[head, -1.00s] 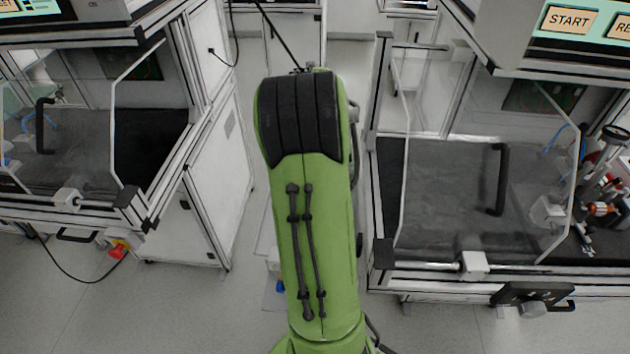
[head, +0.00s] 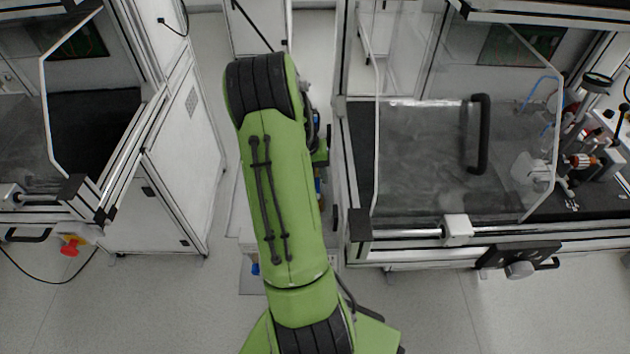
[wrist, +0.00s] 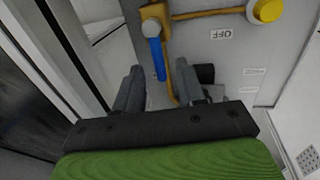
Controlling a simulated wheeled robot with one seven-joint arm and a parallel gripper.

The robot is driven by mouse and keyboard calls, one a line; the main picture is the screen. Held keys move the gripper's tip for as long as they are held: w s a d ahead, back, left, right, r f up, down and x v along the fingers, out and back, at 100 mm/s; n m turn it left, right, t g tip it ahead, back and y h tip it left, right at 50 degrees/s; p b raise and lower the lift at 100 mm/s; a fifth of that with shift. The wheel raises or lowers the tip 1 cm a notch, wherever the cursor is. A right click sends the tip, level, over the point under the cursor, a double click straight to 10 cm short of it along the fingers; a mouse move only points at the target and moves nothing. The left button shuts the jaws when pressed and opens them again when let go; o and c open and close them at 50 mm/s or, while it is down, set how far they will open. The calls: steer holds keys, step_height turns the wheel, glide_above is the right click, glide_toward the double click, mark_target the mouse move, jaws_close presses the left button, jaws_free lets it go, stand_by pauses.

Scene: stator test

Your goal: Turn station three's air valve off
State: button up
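In the wrist view, a blue valve handle (wrist: 157,58) hangs down from a grey round valve body (wrist: 151,27) on a yellow pipe (wrist: 205,13). A white label reading "OFF" (wrist: 221,34) is on the pale panel to the right of the handle. My gripper (wrist: 162,72) is open, with one finger to each side of the handle's lower part in the picture. I see no contact with the handle, and the depth between them is hard to judge. In the head view my green arm hides the gripper and most of the valve area.
A yellow round knob (wrist: 265,10) is at the upper right in the wrist view. Glass-fronted test stations stand at left (head: 160,150) and right (head: 365,243) of my arm. A red button (head: 72,245) is on the left one. Grey floor (head: 420,310) in front is clear.

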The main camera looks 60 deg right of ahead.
steer(key=shift+f, duration=0.4)
jaws_close()
